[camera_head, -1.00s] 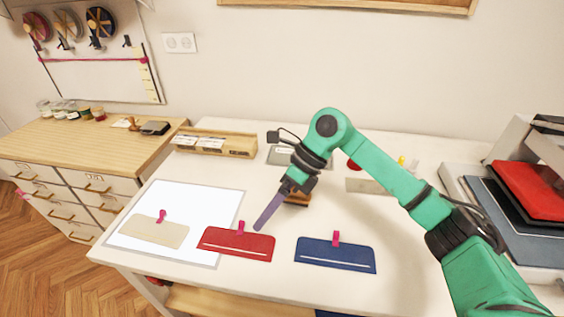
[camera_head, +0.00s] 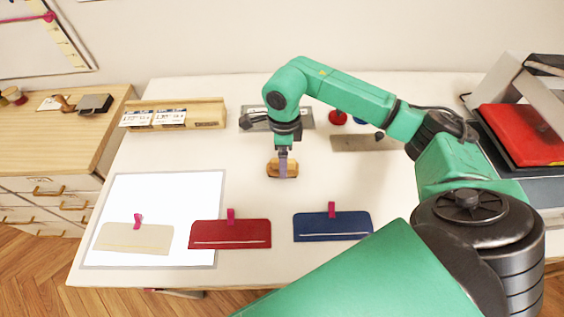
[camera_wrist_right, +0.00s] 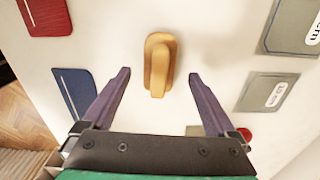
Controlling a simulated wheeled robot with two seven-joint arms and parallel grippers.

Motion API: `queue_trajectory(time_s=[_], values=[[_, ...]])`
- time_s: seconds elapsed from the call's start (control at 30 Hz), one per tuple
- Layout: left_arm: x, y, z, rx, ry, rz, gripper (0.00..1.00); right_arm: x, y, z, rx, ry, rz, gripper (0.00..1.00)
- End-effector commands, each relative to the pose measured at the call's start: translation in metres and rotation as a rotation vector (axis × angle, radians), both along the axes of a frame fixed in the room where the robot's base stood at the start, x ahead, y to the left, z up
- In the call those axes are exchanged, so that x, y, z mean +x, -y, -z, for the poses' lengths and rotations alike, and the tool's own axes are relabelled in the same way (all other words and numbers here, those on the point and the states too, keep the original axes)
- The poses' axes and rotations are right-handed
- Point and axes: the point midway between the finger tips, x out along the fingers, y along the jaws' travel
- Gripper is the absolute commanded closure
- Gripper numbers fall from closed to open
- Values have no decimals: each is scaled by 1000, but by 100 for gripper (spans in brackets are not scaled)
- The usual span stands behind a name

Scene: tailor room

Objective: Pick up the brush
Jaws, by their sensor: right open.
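The brush (camera_head: 275,169) has a tan wooden body and lies on the white table, near its middle. In the right wrist view the brush (camera_wrist_right: 158,62) lies ahead of the fingertips, roughly centred between them, with its raised handle part pointing towards the gripper. My right gripper (camera_head: 283,170) points down at the brush in the head view and overlaps part of it. In the right wrist view my right gripper (camera_wrist_right: 160,75) is open and empty, with one purple finger on each side. I cannot tell its exact height above the brush. My left gripper is not in view.
Beige (camera_head: 134,238), red (camera_head: 230,236) and blue (camera_head: 331,228) pieces with pink clips lie along the front. A wooden box (camera_head: 205,115) stands at back left. Grey plates (camera_head: 350,143) and a red round item (camera_head: 338,117) lie behind the brush.

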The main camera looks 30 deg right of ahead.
Motion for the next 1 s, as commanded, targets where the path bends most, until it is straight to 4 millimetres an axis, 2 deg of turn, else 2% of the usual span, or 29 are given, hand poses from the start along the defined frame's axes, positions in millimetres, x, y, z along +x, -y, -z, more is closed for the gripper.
queue_trajectory(time_s=[0.03,0.07,0.1,0.2,0.37,0.4,0.47,0.5,0.63,0.87,1.0], values=[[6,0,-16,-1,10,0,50,-2,2,3,-1,-9,1,7],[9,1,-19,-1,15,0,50,-2,3,9,-1,-7,1,7],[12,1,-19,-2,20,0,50,-1,2,18,2,-5,1,7],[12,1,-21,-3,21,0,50,-1,2,31,0,-2,0,7],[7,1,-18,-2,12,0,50,0,2,34,1,0,-1,7],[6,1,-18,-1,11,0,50,0,2,34,1,0,-1,11],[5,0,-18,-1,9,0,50,0,2,34,1,0,0,34],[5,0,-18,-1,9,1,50,0,2,34,1,0,0,50],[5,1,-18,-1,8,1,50,0,2,34,1,0,0,99],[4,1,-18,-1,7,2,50,0,2,33,1,0,0,100],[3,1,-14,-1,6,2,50,2,2,25,2,3,2,100]])
